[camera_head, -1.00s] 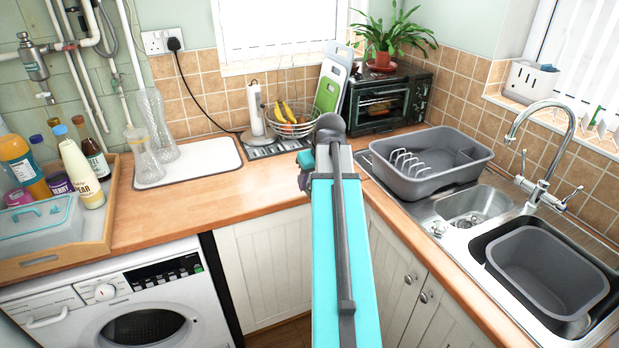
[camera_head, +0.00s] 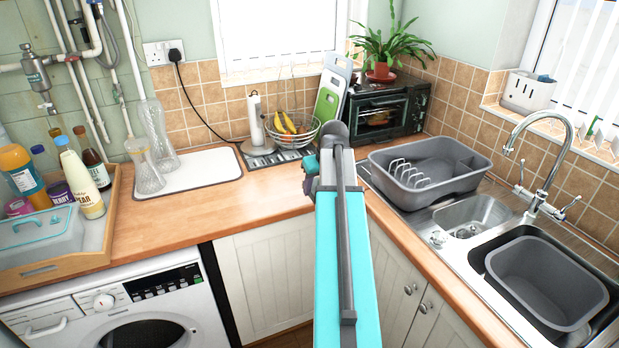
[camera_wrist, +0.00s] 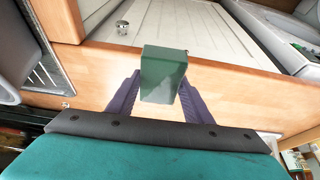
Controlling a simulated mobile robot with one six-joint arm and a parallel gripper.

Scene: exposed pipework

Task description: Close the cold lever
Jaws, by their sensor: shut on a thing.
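The chrome sink tap (camera_head: 545,190) stands at the right in the head view. It has one lever on its left (camera_head: 521,168) and one on its right (camera_head: 572,204). I cannot tell which is cold, or whether either is open. In the wrist view my gripper (camera_wrist: 161,82) is shut on a dark green block (camera_wrist: 164,68), with a purple finger at each side. The tap does not show clearly in the wrist view.
A grey dish rack (camera_head: 440,158) and a grey basin (camera_head: 550,270) sit at the sink. A fruit bowl (camera_head: 310,132) and a black oven (camera_head: 400,110) stand at the back. Glass vases (camera_head: 145,165) and a bottle tray (camera_head: 110,195) are at left. The counter's left middle is clear.

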